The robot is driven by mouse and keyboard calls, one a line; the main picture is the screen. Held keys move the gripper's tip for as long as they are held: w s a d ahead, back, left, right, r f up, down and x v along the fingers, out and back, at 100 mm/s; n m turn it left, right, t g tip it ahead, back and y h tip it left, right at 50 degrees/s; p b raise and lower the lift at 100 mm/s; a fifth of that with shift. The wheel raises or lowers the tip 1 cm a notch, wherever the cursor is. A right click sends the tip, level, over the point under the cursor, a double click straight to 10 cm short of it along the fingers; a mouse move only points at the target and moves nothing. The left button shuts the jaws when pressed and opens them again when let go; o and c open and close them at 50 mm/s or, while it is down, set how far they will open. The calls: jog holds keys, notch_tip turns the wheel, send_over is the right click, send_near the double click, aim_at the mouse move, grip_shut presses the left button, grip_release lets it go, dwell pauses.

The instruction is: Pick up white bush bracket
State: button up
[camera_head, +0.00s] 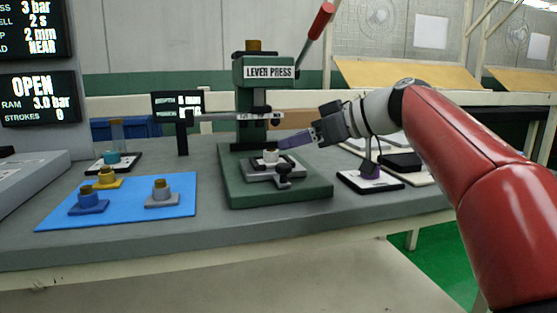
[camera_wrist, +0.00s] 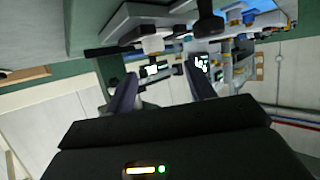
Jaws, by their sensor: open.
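A small white part (camera_head: 271,156), which looks like the white bush bracket, sits upright in the clamp fixture on the base of the green lever press (camera_head: 236,185). What looks like the same white part shows near the top of the wrist view (camera_wrist: 152,45). My gripper (camera_head: 288,140) is open, its purple fingers reaching in from the right, just above and right of the white part and apart from it. In the wrist view my fingers (camera_wrist: 160,88) are spread with nothing held between them.
A blue mat (camera_head: 120,218) at left holds blue (camera_head: 88,206), yellow (camera_head: 107,179) and grey (camera_head: 161,197) bush brackets. A teal part (camera_head: 112,157) stands on a dark-based stand behind them.

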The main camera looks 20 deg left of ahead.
aim_at(269, 149)
jog(key=x, duration=0.6)
jog(key=shift+w+a+f+p, duration=0.1)
jog(key=shift+w+f+p, duration=0.15)
jog(key=shift+w+p, duration=0.15)
jog(key=c, duration=1.1)
jog(key=shift+o, duration=0.2)
jog(key=shift+r, duration=0.15)
